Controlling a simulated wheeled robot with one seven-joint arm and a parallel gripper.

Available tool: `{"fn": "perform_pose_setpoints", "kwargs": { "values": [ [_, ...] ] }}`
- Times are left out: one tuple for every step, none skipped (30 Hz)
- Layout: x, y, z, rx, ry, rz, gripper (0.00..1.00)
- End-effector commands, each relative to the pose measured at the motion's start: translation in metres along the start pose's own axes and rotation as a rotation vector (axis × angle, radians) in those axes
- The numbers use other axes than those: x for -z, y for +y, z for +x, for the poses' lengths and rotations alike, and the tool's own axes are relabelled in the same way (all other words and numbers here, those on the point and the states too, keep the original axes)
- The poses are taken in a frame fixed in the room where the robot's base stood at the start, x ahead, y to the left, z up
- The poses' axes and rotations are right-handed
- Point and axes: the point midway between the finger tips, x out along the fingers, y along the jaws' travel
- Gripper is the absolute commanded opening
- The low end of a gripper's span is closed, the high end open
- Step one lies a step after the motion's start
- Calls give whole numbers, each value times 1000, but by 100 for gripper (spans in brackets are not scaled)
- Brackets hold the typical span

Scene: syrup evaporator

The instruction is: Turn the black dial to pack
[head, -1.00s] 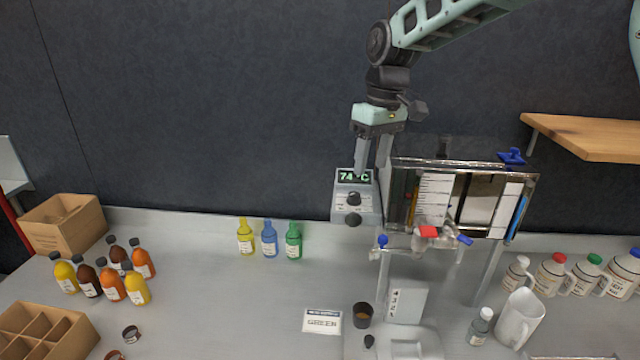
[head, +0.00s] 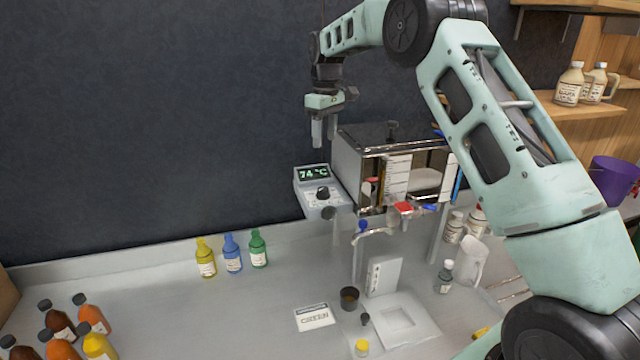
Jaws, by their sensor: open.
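The grey control box (head: 310,202) stands at the left side of the steel evaporator and shows 74 °C on its green display (head: 313,174). A black dial (head: 323,192) sits on its face below the display. A second dark knob (head: 328,212) sits lower, at the box's front edge. The dial markings are too small to read. My gripper (head: 324,138) points down, open and empty, above the control box in the picture and apart from the dial.
The steel evaporator (head: 375,150) with red and blue taps stands just right of the box. Yellow, blue and green bottles (head: 232,254) stand on the counter to the left. A cup (head: 349,298) and a GREEN card (head: 314,317) lie in front. My arm covers the right side.

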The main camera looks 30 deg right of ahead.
Motion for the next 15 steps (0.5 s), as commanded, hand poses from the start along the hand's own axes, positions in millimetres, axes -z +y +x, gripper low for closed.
{"fn": "perform_pose_setpoints", "kwargs": {
  "values": [
    [-1, -1, 9, 3, -5, 0, 52],
    [0, -1, 15, 3, -4, 0, 52],
    [-1, -1, 24, 4, -5, 0, 52],
    [-1, -1, 30, 3, -5, 0, 52],
    [-1, -1, 36, 3, -5, 0, 52],
    [0, -1, 44, 3, -4, 0, 52],
    [0, -1, 50, 3, -4, 0, 52],
    [-1, -1, 57, 3, -5, 0, 52],
    [-1, -1, 65, 3, -5, 0, 52],
    [0, -1, 71, 3, -4, 0, 52],
    [-1, -1, 78, 3, -5, 0, 52],
    [-1, -1, 86, 3, -5, 0, 52],
    [-1, -2, 92, 3, -4, 0, 52],
    [-1, -2, 98, 3, -4, 0, 52],
    [0, -1, 106, 3, -4, 0, 52]
  ]
}}
